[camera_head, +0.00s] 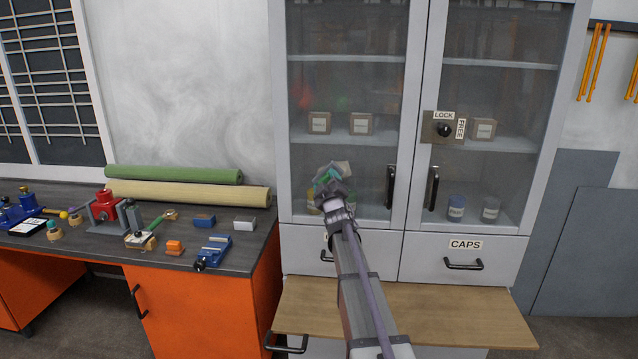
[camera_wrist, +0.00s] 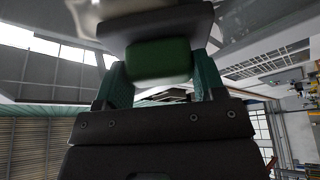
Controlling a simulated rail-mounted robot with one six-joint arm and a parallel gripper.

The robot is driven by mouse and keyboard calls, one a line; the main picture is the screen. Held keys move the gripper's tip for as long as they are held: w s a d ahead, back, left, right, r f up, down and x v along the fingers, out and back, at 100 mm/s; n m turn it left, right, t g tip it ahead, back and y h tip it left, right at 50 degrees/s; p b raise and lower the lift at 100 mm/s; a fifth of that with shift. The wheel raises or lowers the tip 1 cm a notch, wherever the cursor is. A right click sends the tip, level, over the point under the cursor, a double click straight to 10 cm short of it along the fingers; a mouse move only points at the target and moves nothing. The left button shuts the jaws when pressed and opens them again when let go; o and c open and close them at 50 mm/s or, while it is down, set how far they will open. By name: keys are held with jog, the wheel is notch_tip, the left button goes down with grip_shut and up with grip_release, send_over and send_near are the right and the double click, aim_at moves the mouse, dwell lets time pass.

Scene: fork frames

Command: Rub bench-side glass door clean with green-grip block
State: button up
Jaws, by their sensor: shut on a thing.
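The bench-side glass door (camera_head: 345,85) is the left door of the grey cabinet, shut, with hazy glass and faint red and green reflections. My gripper (camera_head: 331,187) is in front of its lower part. It is shut on the green-grip block (camera_head: 338,168), whose pale pad faces the glass. In the wrist view the green grip (camera_wrist: 160,60) sits between my teal fingers (camera_wrist: 161,82), with the grey pad (camera_wrist: 155,25) beyond it. I cannot tell whether the pad touches the glass. My gripper hides part of the lower shelf.
The right glass door (camera_head: 497,90) carries a LOCK/FREE plate (camera_head: 442,128). Black handles (camera_head: 391,186) flank the door gap. A wooden ledge (camera_head: 470,310) juts out below the drawers. The bench (camera_head: 255,235) at left holds tools, several blocks and two rolls (camera_head: 190,190).

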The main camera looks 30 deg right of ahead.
jog(key=shift+s+d, duration=0.65)
jog(key=shift+d, duration=0.45)
jog(key=shift+s+d, duration=0.7)
jog(key=shift+d, duration=0.4)
jog(key=shift+s+d, duration=0.65)
jog(key=shift+d, duration=0.45)
jog(key=shift+w+d, duration=0.1)
jog(key=shift+w, duration=0.05)
jog(key=shift+w+a, duration=0.65)
jog(key=shift+a, duration=0.45)
jog(key=shift+w+a, duration=0.65)
jog(key=shift+a, duration=0.5)
jog(key=shift+w+a, duration=0.65)
jog(key=shift+a, duration=0.45)
jog(key=shift+w+a, duration=0.55)
jog(key=shift+a, duration=0.2)
jog(key=shift+w+a, duration=0.5)
jog(key=shift+a, duration=0.25)
notch_tip(320, 180, up, 3)
jog(key=p, duration=0.3)
jog(key=shift+f, duration=0.15)
